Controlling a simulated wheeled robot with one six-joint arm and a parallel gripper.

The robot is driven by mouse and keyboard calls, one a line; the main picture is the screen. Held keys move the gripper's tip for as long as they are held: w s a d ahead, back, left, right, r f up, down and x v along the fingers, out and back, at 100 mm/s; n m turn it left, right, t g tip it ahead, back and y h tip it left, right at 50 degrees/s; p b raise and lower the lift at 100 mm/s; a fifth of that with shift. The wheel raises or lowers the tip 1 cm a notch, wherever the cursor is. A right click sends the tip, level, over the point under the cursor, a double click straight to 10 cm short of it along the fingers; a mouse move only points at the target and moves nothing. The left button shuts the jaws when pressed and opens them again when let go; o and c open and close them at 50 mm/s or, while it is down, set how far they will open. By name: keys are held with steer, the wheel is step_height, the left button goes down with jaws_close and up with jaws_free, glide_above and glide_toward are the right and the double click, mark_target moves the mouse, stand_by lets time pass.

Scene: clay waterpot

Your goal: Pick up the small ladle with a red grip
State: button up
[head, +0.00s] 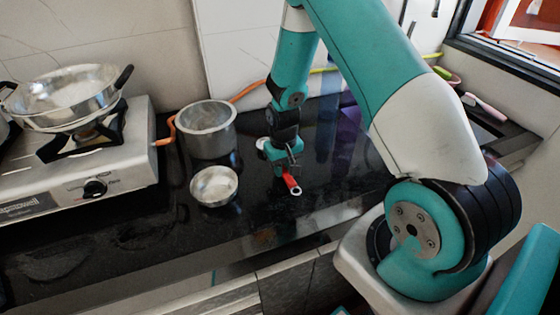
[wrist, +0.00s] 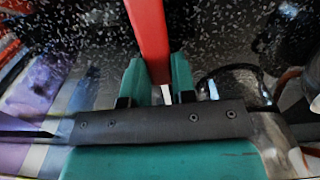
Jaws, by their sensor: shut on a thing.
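The small ladle with a red grip (head: 291,184) is at the middle of the black counter in the head view. Its red grip (wrist: 149,38) runs from the top of the wrist view down between the fingers. My gripper (head: 289,168) points down and is shut on the ladle; its two teal fingertips show in the wrist view (wrist: 154,85). The ladle's bowl is mostly hidden behind my gripper; a pale rounded part shows just left of it in the head view. I cannot tell whether the ladle touches the counter.
A small metal bowl (head: 214,186) and a larger metal pot (head: 207,131) stand left of my gripper. A gas stove (head: 75,160) with a metal pan (head: 68,96) is at the far left. An orange hose (head: 247,91) runs behind. The front left counter is clear.

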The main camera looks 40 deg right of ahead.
step_height(320, 180, up, 20)
steer(key=shift+b, duration=0.35)
stand_by(0.6)
